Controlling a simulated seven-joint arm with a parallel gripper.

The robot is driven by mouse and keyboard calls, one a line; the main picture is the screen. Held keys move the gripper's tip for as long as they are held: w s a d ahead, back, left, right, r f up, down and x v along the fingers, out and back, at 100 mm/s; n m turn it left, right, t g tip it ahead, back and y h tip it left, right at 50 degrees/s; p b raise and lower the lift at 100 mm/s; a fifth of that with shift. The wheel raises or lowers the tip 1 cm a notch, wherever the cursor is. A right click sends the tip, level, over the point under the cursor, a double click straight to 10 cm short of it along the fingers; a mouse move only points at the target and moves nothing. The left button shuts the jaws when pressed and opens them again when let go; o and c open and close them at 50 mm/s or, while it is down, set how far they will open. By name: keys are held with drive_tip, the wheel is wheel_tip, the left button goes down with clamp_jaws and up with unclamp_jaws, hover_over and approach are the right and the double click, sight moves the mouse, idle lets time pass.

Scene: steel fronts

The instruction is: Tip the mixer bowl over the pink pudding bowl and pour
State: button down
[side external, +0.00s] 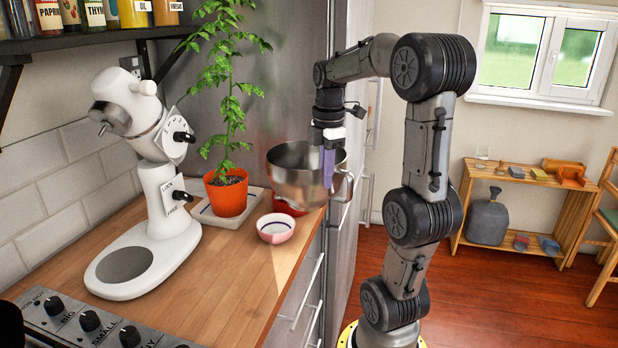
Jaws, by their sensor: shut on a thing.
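The steel mixer bowl (293,184) hangs above the right edge of the wooden counter, close to upright, with its opening up. My gripper (328,168) is shut on its right side near the rim. The inside is mostly hidden, so I cannot tell what it holds. The pink pudding bowl (276,229) stands upright on the counter, below and a little left of the mixer bowl. The two bowls look apart.
A red bowl (290,207) is partly hidden behind the pink one. A potted plant (227,193) stands on a tray behind, near the steel fridge front. The white mixer stand (160,205) is at left. The counter's front middle (235,290) is clear.

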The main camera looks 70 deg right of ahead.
drive_tip(key=shift+s+d+f+m, duration=0.25)
drive_tip(key=shift+s+d+m, duration=0.15)
drive_tip(key=shift+s+d, duration=0.4)
drive_tip(key=shift+s+f+g+h, duration=0.1)
drive_tip(key=shift+g+h, duration=0.7)
